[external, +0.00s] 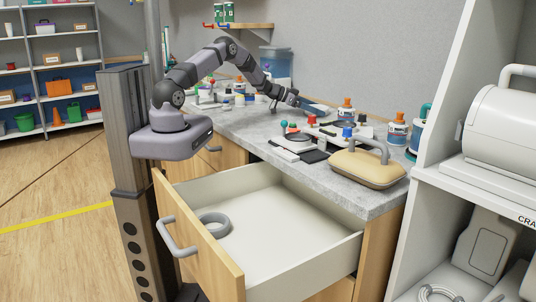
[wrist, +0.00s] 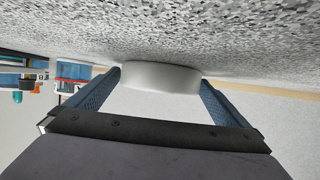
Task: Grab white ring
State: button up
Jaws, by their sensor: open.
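In the wrist view, a pale white rounded thing (wrist: 160,76), seen edge-on, lies against the speckled grey counter, between the tips of my gripper's two blue fingers. It may be the white ring; no hole shows. My gripper (external: 293,98) is open and low over the back part of the counter in the external view. I cannot tell whether the fingers touch the pale thing, and it cannot be made out in the external view. A grey ring (external: 204,218) lies inside the open drawer near its front.
The speckled counter (external: 365,205) holds bottles, including an orange-capped one (external: 397,131), and a tan case with a handle (external: 366,168). The drawer (external: 285,196) stands open below. A white shelf unit (external: 440,172) stands at the right. A blue container (external: 275,62) is behind my arm.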

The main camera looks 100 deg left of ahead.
jog(key=c, duration=1.1)
jog(key=shift+r, duration=0.1)
notch_tip(320, 180, up, 10)
jog(key=shift+f+b, duration=0.1)
jog(key=shift+b, duration=0.2)
